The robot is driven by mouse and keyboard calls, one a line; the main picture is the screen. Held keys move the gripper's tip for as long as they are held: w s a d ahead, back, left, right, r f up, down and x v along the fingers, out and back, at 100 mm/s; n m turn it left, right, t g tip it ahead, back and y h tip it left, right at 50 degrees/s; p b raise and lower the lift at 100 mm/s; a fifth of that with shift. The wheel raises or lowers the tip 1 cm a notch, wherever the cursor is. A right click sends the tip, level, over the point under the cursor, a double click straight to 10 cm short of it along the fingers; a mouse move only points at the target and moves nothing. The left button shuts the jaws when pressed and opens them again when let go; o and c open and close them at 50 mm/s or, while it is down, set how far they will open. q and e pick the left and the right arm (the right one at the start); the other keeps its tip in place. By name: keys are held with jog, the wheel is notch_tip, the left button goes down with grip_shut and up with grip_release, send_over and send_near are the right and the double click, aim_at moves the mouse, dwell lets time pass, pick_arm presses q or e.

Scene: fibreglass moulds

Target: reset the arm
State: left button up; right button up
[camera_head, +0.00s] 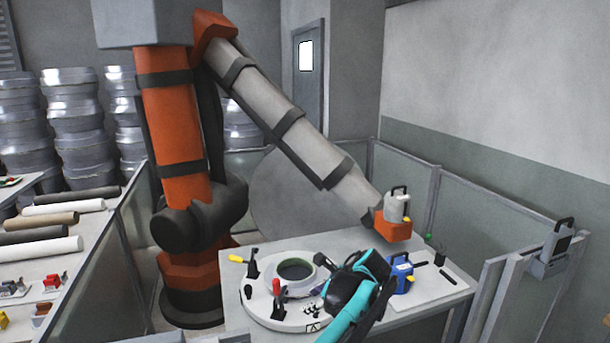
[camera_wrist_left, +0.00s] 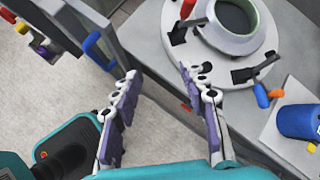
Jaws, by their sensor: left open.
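My left arm (camera_head: 355,295), teal and black, reaches over the work table from the bottom right in the head view. Its gripper (camera_head: 313,303) is at the front of the round mould plate, partly hidden by the wrist. In the left wrist view my left gripper (camera_wrist_left: 160,76) has its two fingers wide apart, with nothing between them. The fingers are over the table's edge, beside the mould plate (camera_wrist_left: 242,75). I cannot tell whether a finger touches it. My right gripper is in neither view.
The round mould (camera_head: 296,271) has clamps with a red handle (camera_head: 276,287) and a yellow handle (camera_head: 236,259). A blue container (camera_head: 401,275) stands to its right. A large orange and grey robot arm (camera_head: 172,120) stands behind. Grey panels (camera_head: 480,235) flank the table.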

pick_arm(q)
jog(key=s+a+r+n+h+b, duration=0.1)
jog(key=s+a+n+h+b, duration=0.15)
jog(key=s+a+n, duration=1)
jog(key=s+a+f+n+t+h, duration=0.1)
jog(key=s+a+f+n, duration=0.3)
jog(key=s, duration=0.5)
jog(key=s+a+f+n+h, duration=0.2)
jog(key=s+f+n, duration=0.3)
jog(key=s, duration=0.4)
jog(key=shift+a+n+t+b, duration=0.4)
jog(key=shift+a+n, duration=0.05)
jog(key=shift+a, duration=0.45)
